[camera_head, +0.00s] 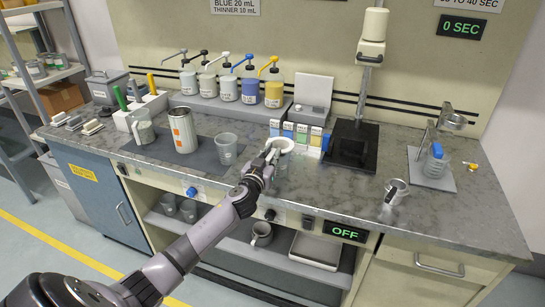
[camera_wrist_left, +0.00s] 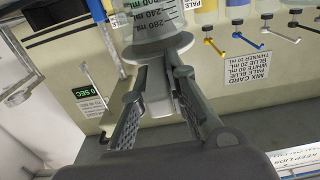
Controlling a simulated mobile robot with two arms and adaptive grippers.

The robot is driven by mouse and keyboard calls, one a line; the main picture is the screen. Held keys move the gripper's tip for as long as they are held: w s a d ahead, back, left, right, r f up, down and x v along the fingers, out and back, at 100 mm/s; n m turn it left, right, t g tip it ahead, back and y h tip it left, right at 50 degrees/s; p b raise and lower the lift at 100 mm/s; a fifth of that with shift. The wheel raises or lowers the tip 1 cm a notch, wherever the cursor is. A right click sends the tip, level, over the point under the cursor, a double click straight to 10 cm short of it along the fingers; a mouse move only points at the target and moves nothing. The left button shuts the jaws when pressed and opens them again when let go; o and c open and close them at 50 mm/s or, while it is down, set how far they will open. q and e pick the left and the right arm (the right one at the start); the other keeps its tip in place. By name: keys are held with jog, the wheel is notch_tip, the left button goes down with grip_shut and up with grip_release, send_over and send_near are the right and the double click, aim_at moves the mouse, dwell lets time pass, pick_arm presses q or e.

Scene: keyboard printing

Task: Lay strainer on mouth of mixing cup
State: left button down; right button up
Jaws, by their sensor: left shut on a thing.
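In the left wrist view the scene is upside down. There the grey rim of the strainer (camera_wrist_left: 158,50) lies across the mouth of the marked cup (camera_wrist_left: 155,17), and the left fingers (camera_wrist_left: 155,75) are around its tab. I cannot tell whether strainer and cup touch. My right gripper is not in view.
Another clear cup (camera_head: 226,148) and an orange-labelled can (camera_head: 183,130) stand to the left on a dark mat. Pump bottles (camera_head: 250,85) line the back.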

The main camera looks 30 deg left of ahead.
pick_arm(q)
notch_tip(320, 180, up, 19)
jog(key=shift+f+p, duration=0.2)
jog(key=shift+p, duration=0.15)
jog(key=c, duration=2.1)
grip_release()
jog(key=shift+c, duration=0.2)
grip_shut()
jog(key=shift+f, duration=0.1)
